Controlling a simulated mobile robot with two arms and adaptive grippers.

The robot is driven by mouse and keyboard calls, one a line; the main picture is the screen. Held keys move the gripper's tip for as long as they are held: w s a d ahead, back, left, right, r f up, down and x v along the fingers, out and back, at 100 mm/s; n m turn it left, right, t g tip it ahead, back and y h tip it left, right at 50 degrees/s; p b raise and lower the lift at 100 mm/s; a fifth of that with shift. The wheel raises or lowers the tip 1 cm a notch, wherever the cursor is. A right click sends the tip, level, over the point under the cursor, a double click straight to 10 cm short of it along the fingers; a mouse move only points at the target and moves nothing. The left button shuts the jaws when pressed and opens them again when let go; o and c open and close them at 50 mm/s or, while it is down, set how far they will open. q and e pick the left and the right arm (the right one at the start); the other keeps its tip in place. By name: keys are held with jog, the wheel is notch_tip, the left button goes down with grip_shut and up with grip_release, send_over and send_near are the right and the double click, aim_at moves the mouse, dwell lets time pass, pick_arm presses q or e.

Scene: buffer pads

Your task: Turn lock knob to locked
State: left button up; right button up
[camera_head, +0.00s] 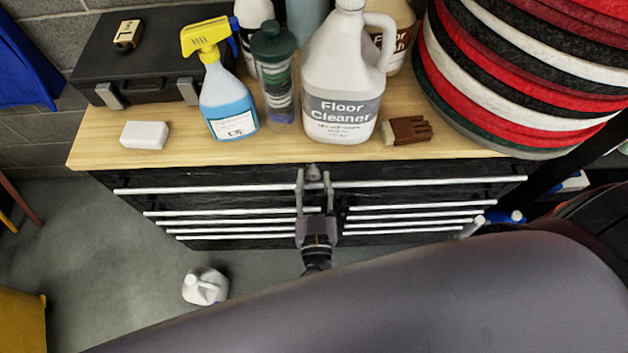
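The lock knob (314,171) is a small dark grey piece at the top middle of the black tool cabinet (240,178), just below the wooden top. My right gripper (314,177) is in front of the cabinet's middle. Its two fingers are apart, one on each side of the knob, with a gap between them. I cannot tell whether either finger touches the knob. The knob's turned position is too small to read. My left gripper is not in view.
Drawers with white handles (220,188) flank the gripper. On the wooden top (235,152) stand a spray bottle (228,105), a floor cleaner jug (341,85) and stacked pads (520,75). A white jug (205,287) is on the floor. My grey arm fills the lower right.

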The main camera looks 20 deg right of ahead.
grip_shut()
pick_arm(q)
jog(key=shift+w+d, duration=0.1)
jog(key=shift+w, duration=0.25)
pick_arm(e)
jog(key=shift+m, duration=0.3)
jog(key=m, duration=0.2)
jog(key=shift+m, duration=0.3)
jog(key=m, duration=0.3)
jog(key=shift+f+m, duration=0.1)
jog(key=shift+m, duration=0.2)
jog(key=m+b, duration=0.2)
jog(key=m, duration=0.3)
pick_arm(q)
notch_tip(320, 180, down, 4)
jog(key=shift+b, duration=1)
pick_arm(e)
jog(key=m, duration=0.6)
jog(key=shift+o, duration=2)
grip_release()
